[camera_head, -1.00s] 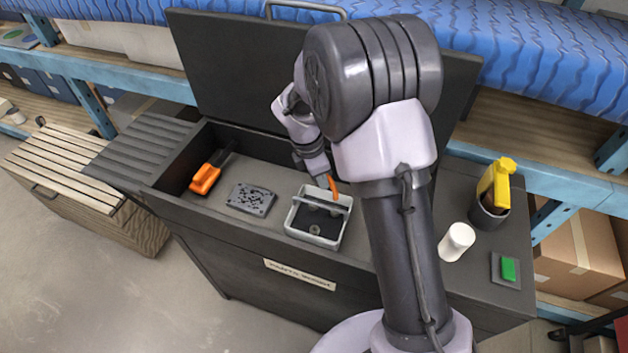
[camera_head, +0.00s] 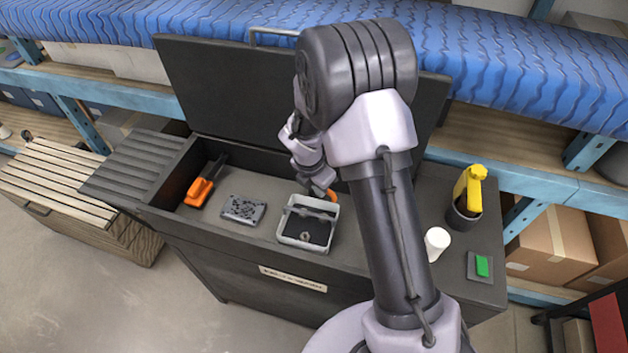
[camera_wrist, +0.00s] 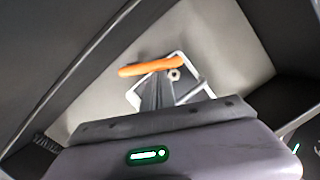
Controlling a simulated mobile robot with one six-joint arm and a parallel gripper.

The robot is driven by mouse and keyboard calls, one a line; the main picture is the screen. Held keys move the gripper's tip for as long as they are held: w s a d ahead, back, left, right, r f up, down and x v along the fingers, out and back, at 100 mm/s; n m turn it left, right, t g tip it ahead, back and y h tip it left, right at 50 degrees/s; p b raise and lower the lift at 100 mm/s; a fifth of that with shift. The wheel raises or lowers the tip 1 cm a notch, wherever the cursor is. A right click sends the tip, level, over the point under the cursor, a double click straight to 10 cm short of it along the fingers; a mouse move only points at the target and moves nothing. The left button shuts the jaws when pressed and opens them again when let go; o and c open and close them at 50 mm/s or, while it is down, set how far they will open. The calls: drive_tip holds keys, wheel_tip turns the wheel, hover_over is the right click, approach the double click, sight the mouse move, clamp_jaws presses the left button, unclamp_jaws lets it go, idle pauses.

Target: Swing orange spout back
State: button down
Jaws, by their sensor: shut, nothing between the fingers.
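The orange spout (camera_head: 332,195) shows as a short piece at the back right of a grey tray. In the wrist view the orange spout (camera_wrist: 150,67) is a long bar lying across the picture just beyond my fingertips. My gripper (camera_head: 321,191) is shut and empty, pointing down beside the spout, above the tray's back edge. In the wrist view the closed fingers of my gripper (camera_wrist: 158,80) reach up to the bar. I cannot tell whether they touch it. The spout's mount is hidden.
The grey tray (camera_head: 284,233) has a bar across it and a small ring (camera_head: 305,236) inside. A dark perforated block (camera_head: 243,209) and an orange-handled tool (camera_head: 199,191) lie left. A white cylinder (camera_head: 437,243) and a yellow bottle (camera_head: 470,187) stand right. The raised lid (camera_head: 215,85) rises behind.

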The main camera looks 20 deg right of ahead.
drive_tip(key=n+p, duration=0.1)
drive_tip(key=p, duration=0.1)
drive_tip(key=d+n+p, duration=0.1)
drive_tip(key=p, duration=0.1)
drive_tip(key=d+n+p, duration=0.1)
drive_tip(key=p, duration=0.1)
drive_tip(key=shift+w+r+n+t, duration=0.2)
drive_tip(key=shift+r+n+t, duration=0.05)
drive_tip(key=shift+n+t, duration=0.15)
drive_tip(key=shift+w+d+f+n+y+p, duration=0.15)
drive_tip(key=shift+d+n+y+p, duration=0.1)
drive_tip(key=shift+n+p, duration=0.35)
drive_tip(key=shift+w+d+f+n+y+p, duration=0.15)
drive_tip(key=shift+d+n+p, duration=0.2)
drive_tip(key=shift+p, duration=0.4)
drive_tip(key=shift+a, duration=0.1)
